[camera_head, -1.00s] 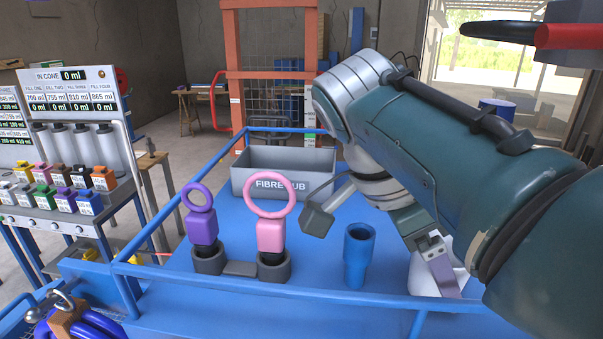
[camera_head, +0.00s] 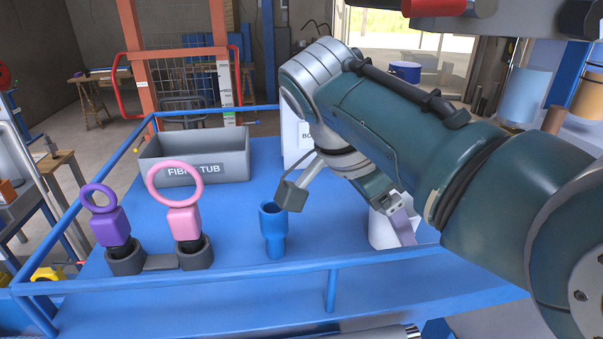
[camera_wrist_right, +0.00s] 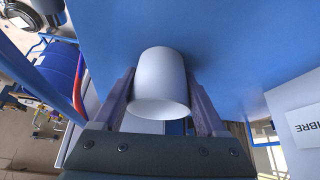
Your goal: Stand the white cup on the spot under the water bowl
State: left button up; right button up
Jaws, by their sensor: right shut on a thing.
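The white cup (camera_head: 381,232) is at the right of the blue trolley in the head view, partly hidden by my right arm. My right gripper (camera_head: 402,228) is shut on it. In the right wrist view the cup (camera_wrist_right: 159,78) sits between the two fingers of the gripper (camera_wrist_right: 162,106), which touch or nearly touch its sides. I cannot tell whether its base touches the trolley top. A pale blue see-through vessel (camera_head: 525,97) hangs at the far right and may be the water bowl. The spot under it is hidden behind my arm. My left gripper is not in view.
The blue trolley (camera_head: 330,304) has a raised rail. On it stand a blue cup (camera_head: 275,228), purple (camera_head: 110,228) and pink (camera_head: 184,222) ring-handled pieces in dark holders, and the grey fibre tub (camera_head: 222,171). An orange vessel (camera_head: 590,97) is beside the pale blue one.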

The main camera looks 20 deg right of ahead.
jog(key=o, duration=1.3)
jog(key=p+v, duration=0.8)
jog(key=v, duration=0.4)
jog(key=shift+r, duration=0.15)
